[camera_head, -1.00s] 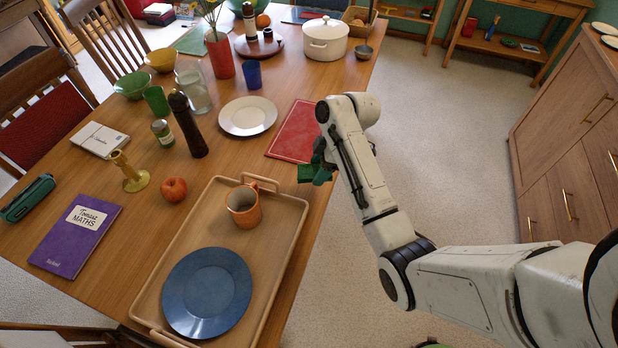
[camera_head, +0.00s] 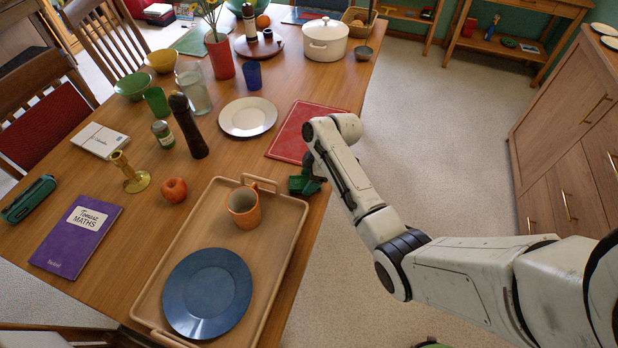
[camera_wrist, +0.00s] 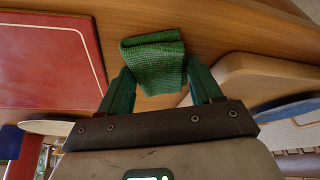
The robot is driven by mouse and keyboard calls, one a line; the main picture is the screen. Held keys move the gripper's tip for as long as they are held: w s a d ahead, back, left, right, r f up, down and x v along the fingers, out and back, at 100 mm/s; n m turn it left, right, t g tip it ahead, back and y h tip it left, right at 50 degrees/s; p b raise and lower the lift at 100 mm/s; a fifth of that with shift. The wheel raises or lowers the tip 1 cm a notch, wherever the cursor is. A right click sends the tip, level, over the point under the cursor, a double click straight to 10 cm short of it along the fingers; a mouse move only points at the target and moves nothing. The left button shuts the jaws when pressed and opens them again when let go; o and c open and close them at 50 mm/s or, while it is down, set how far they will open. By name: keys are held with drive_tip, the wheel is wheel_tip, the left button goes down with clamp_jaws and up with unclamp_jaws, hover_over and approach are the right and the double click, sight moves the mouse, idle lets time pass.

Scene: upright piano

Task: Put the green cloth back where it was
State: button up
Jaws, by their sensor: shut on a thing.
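The green cloth (camera_wrist: 153,60) is folded and held between the two fingers of my gripper (camera_wrist: 153,90) in the wrist view. In the head view the green cloth (camera_head: 297,184) shows at the end of my gripper (camera_head: 308,180), near the table's right edge. It is between the red placemat (camera_head: 303,133) and the wooden tray (camera_head: 287,262). The wrist view shows wood close behind the cloth; whether it touches the table I cannot tell.
An orange mug (camera_head: 244,207) and a blue plate (camera_head: 207,293) sit on the tray. A white plate (camera_head: 248,117), a dark pepper mill (camera_head: 187,125) and an apple (camera_head: 173,190) stand further left.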

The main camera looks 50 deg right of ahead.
drive_tip(key=o, duration=0.9)
drive_tip(key=shift+f, duration=0.1)
drive_tip(key=shift+o, duration=0.2)
drive_tip(key=v, duration=1.2)
drive_tip(key=s+a+f+m+g+h, duration=0.1)
drive_tip(key=s+a+f+m, duration=0.15)
drive_tip(key=s+a, duration=0.35)
drive_tip(key=s+a+f+m, duration=0.2)
drive_tip(key=s+a+f, duration=0.15)
drive_tip(key=a, duration=0.45)
drive_tip(key=s+a+m+h, duration=0.1)
drive_tip(key=s+a+m, duration=0.1)
drive_tip(key=s, duration=0.4)
drive_tip(key=s+a+r+m+g+h, duration=0.1)
drive_tip(key=s+a+m, duration=0.1)
drive_tip(key=s, duration=0.4)
drive_tip(key=shift+s+a, duration=0.35)
drive_tip(key=shift+a, duration=0.1)
drive_tip(key=shift+m, duration=0.25)
